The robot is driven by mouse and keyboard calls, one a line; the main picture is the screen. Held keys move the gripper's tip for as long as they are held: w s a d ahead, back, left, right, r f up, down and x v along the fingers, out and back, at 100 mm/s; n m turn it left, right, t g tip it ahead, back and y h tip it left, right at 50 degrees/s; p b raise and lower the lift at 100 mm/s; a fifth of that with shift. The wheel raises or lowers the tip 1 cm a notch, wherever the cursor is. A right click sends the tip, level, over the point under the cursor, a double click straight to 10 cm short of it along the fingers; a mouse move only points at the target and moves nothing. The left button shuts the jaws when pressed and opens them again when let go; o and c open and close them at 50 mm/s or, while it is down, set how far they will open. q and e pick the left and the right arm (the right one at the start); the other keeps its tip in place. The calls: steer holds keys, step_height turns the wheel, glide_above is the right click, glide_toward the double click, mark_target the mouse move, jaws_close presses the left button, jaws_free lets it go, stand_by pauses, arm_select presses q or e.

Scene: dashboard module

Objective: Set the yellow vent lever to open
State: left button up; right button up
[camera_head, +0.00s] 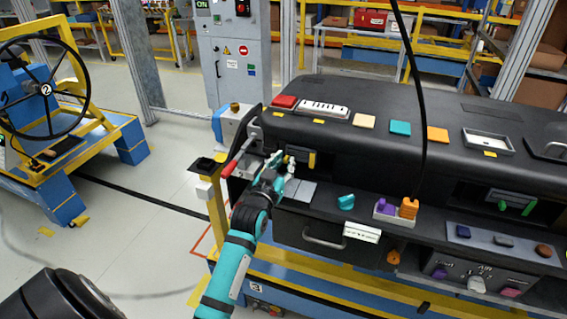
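The black dashboard module (370,142) spans the middle and right of the view. A small yellow piece, which looks like the yellow vent lever (312,159), shows in a dark vent recess on the dashboard's left front. My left gripper (284,163) is at the left side of this recess, just left of the yellow piece. The gripper is small and partly covers the vent, so I cannot tell whether it touches the lever or whether its fingers are open. The lever's exact setting is too small to read. My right gripper is not in view.
A red-handled lever (238,158) stands left of my gripper. A teal knob (346,202) and an orange-and-purple block tray (388,217) lie to its right. A second vent with a green lever (515,207) is far right. A black cable (414,80) hangs in front of the dashboard.

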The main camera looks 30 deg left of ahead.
arm_select(q)
jaws_close()
steer(key=shift+w+d+p, duration=0.15)
steer(key=shift+d+p, duration=0.1)
steer(key=shift+d, duration=0.35)
steer(key=shift+w+d+p, duration=0.15)
steer(key=shift+d+p, duration=0.05)
steer(key=shift+d, duration=0.6)
steer(key=shift+o, duration=1.9)
jaws_free()
steer(key=v, duration=1.2)
